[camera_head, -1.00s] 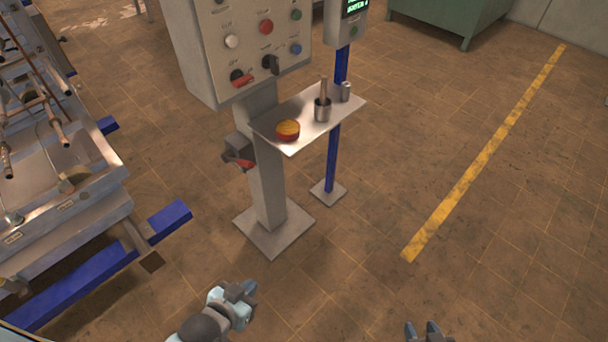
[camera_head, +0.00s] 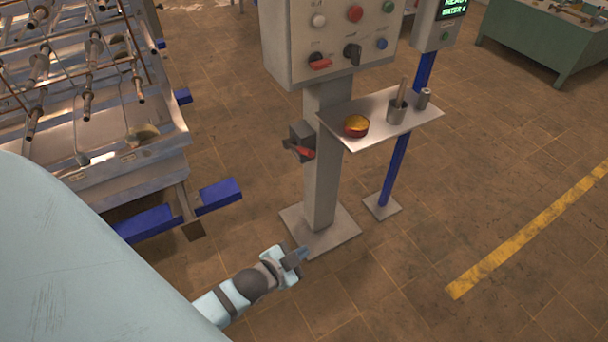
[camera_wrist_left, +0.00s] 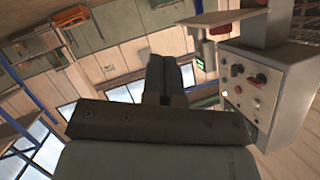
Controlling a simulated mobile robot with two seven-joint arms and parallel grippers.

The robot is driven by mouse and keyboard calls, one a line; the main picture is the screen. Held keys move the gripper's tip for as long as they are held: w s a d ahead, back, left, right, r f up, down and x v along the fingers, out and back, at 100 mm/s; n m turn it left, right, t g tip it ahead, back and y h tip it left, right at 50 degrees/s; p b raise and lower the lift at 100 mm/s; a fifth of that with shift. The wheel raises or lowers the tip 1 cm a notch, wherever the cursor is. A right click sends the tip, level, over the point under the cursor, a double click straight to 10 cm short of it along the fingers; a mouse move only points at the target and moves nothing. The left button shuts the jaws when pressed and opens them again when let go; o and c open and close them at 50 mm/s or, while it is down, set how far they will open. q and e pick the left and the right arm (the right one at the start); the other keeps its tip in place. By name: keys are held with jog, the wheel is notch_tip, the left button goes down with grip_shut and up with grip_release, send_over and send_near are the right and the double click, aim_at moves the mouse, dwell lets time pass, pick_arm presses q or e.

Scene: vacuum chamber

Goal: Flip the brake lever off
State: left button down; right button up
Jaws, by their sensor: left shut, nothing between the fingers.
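A small grey box with a red lever (camera_head: 302,151) is mounted on the left side of the grey post (camera_head: 322,190). Another red-handled switch (camera_head: 320,64) sits low on the front of the control panel (camera_head: 290,40); it also shows in the left wrist view (camera_wrist_left: 259,78). No label is readable, so I cannot tell for sure which is the brake lever. My left gripper (camera_head: 301,256) is shut and empty, low in front of the post's foot and apart from both levers. Its closed fingers (camera_wrist_left: 166,76) show in the left wrist view. My right gripper is out of view.
A metal shelf (camera_head: 430,113) juts right from the post, with a red-yellow round container (camera_head: 356,126) and metal cups (camera_head: 397,111). A blue stand (camera_head: 393,170) is behind it. Metal machinery (camera_head: 130,155) with blue beams (camera_head: 218,196) stands left. Floor is clear at right.

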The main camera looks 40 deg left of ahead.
pick_arm(q)
jog(key=w+a+f+m+t+b, duration=0.5)
jog(key=w+a+m+b, duration=0.5)
jog(key=b, duration=0.5)
jog(key=w+a+f+m+t+b, duration=0.5)
jog(key=w+a+f+m+b, duration=0.4)
jog(key=m+b, duration=0.4)
jog(key=a+f+b, duration=0.1)
jog(key=b, duration=0.2)
jog(key=shift+w+a, duration=0.2)
jog(key=shift+w, duration=0.15)
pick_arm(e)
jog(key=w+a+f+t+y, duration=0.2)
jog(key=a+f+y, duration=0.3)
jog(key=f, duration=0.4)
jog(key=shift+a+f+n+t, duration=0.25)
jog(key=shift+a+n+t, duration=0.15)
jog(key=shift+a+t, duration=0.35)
